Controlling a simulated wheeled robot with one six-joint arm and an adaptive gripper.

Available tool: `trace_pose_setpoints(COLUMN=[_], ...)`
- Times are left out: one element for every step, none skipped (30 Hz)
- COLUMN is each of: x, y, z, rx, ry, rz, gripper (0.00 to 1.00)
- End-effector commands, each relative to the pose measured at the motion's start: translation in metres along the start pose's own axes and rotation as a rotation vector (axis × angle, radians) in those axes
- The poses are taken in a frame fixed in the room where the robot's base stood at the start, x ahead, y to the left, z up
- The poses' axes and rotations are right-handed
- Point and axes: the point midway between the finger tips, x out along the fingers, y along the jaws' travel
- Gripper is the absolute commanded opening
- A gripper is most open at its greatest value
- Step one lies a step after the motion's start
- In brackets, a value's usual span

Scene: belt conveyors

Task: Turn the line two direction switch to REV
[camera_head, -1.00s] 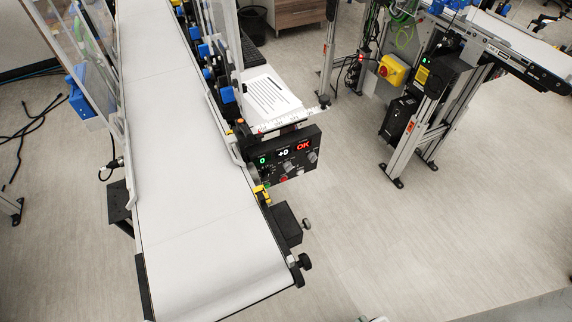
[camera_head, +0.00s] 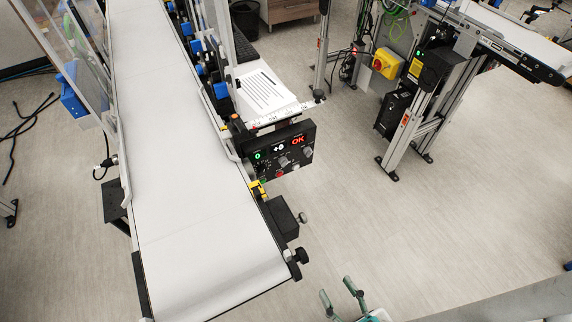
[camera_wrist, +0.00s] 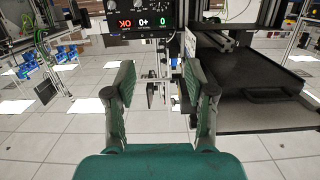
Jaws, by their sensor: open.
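A black control panel (camera_head: 283,150) is mounted at the right side of the white belt conveyor in the head view. It has a green "0" display, a white "+0" display, a red "OK" display, and small knobs and buttons below them. The panel also shows upside down at the top of the wrist view (camera_wrist: 140,16), cut off by the edge. I cannot read the switch labels or tell the direction switch's setting. My gripper (camera_head: 338,296) is open and empty at the bottom of the head view, below and right of the panel. Its two fingers also show in the wrist view (camera_wrist: 162,85).
The white conveyor belt (camera_head: 185,190) runs along the left, with a black box (camera_head: 285,216) and knobs on its near right side. A paper sheet (camera_head: 268,92) lies beyond the panel. Another conveyor stand (camera_head: 420,110) is at the right. Floor between is clear.

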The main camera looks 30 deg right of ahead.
Motion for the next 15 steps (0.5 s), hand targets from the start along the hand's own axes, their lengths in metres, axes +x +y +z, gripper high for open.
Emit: trace_pose_setpoints(x=[0.018, 0.027, 0.040, 0.049, 0.059, 0.072, 0.082, 0.092, 0.106, 0.117, 0.127, 0.142, 0.153, 0.164, 0.178], y=[0.001, 0.002, 0.003, 0.004, 0.005, 0.006, 0.008, 0.009, 0.012, 0.014, 0.016, 0.019, 0.021, 0.024, 0.028], z=[0.005, 0.007, 0.011, 0.014, 0.016, 0.019, 0.021, 0.023, 0.025, 0.026, 0.027, 0.028, 0.029, 0.029, 0.030], rx=[-0.002, -0.001, 0.000, 0.000, 0.000, 0.001, 0.000, -0.001, 0.000, -0.001, -0.002, -0.002, -0.002, -0.004, -0.005], ry=[0.022, 0.033, 0.046, 0.055, 0.064, 0.075, 0.082, 0.090, 0.099, 0.106, 0.112, 0.120, 0.125, 0.129, 0.135], rz=[0.001, 0.000, 0.000, -0.001, -0.003, -0.004, -0.004, -0.005, -0.007, -0.008, -0.009, -0.010, -0.012, -0.012, -0.012], gripper=[0.55, 0.55, 0.55, 0.55, 0.55, 0.55, 0.55, 0.55, 0.55, 0.55, 0.55, 0.55, 0.55, 0.55, 0.55])
